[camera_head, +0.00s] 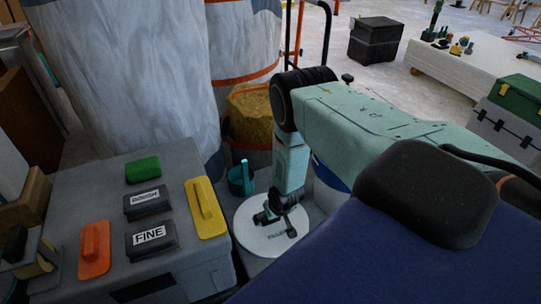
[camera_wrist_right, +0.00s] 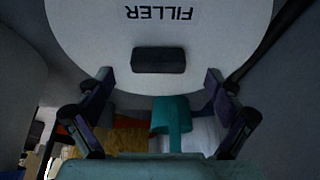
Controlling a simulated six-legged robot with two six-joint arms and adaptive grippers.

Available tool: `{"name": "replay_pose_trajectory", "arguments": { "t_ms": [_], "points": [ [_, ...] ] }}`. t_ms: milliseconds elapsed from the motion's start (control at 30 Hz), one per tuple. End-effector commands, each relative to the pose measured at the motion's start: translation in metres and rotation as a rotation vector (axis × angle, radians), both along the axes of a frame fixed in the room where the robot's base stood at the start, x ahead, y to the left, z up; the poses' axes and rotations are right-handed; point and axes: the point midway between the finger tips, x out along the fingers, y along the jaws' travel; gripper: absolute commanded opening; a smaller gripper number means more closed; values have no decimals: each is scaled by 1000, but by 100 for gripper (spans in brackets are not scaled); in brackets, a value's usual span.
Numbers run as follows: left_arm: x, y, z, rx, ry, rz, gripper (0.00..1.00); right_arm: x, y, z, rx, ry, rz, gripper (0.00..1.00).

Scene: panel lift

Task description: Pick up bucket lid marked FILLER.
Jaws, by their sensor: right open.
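The round white lid (camera_head: 252,238) lies flat at the lower middle of the head view, mostly under my right gripper, its FILLER label partly hidden. In the right wrist view the lid (camera_wrist_right: 85,40) fills the upper part, with FILLER upside down and a dark block-shaped handle (camera_wrist_right: 158,60) at its middle. My right gripper (camera_head: 278,208) is above the lid. In the wrist view the right gripper (camera_wrist_right: 158,80) is open and empty, its fingers on either side of the handle and apart from it. My left gripper is not in view.
A teal cup (camera_head: 241,180) stands close behind the lid. To the left, a grey box (camera_head: 95,208) carries an orange float (camera_head: 94,249), a yellow float (camera_head: 205,207), a green block (camera_head: 142,170) and blocks marked ROUGH (camera_head: 147,202) and FINE (camera_head: 150,238). Wrapped columns (camera_head: 125,75) rise behind.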

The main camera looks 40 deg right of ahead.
Motion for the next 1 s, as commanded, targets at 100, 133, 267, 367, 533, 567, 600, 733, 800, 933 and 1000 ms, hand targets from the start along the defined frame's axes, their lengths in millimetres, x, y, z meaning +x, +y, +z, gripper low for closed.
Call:
{"name": "replay_pose_trajectory", "arguments": {
  "t_ms": [100,133,267,367,533,567,600,733,800,933,1000],
  "points": [
    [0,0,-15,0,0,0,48,6,-4,-17,-1,-1,2,92],
    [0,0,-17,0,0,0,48,7,-4,-19,-1,-1,1,92],
    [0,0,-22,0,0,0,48,11,-6,-26,-1,0,2,92],
    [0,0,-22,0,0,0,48,13,-6,-27,-1,0,2,92],
    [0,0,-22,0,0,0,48,13,-6,-26,-1,0,2,92],
    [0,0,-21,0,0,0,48,13,-6,-26,-1,0,2,92],
    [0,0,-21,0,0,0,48,13,-6,-26,-1,0,2,90],
    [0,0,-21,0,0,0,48,13,-6,-26,0,0,2,79],
    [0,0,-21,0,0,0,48,13,-6,-26,0,0,2,73],
    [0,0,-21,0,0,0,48,13,-6,-26,0,0,2,62],
    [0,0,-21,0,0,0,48,13,-6,-26,0,0,2,56]
  ]
}}
